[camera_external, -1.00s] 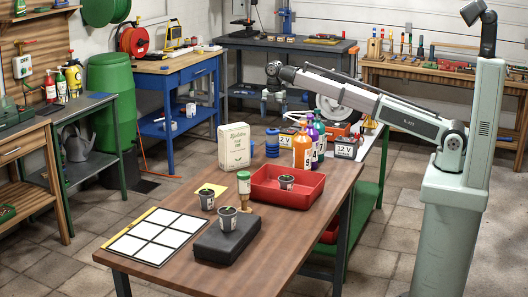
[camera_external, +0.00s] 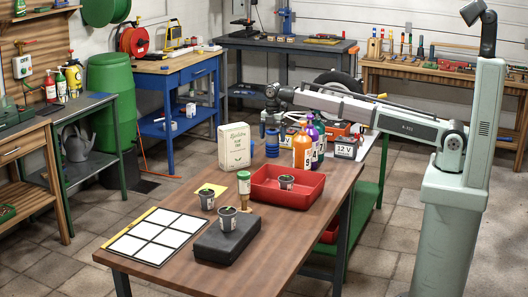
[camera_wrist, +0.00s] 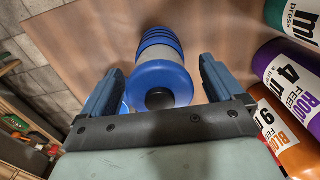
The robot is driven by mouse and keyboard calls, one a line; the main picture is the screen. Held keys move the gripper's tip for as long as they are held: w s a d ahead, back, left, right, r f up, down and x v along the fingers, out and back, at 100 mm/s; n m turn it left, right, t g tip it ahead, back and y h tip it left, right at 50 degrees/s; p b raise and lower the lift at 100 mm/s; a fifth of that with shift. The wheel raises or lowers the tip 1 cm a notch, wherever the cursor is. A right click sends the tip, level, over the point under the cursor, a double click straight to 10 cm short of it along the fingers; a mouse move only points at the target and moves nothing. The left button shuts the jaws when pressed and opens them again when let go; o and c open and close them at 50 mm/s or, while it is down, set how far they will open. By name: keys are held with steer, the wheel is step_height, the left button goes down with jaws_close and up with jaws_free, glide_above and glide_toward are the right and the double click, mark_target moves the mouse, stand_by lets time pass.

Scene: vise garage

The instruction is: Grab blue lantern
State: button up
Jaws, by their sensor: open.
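The blue lantern (camera_wrist: 161,82) has blue ends and a grey middle, and the wrist view looks at its round blue end with a dark knob. My gripper (camera_wrist: 160,66) is open, with one dark blue finger on each side of the lantern. Gaps show between the fingers and the lantern. In the external view my gripper (camera_external: 273,124) points down just above it. The lantern's far side is hidden.
A red tray (camera_external: 262,193) is in front. Bare table lies beside the lantern (camera_wrist: 80,40).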

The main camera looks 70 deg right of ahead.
steer(key=shift+f, duration=0.1)
steer(key=c, duration=1.7)
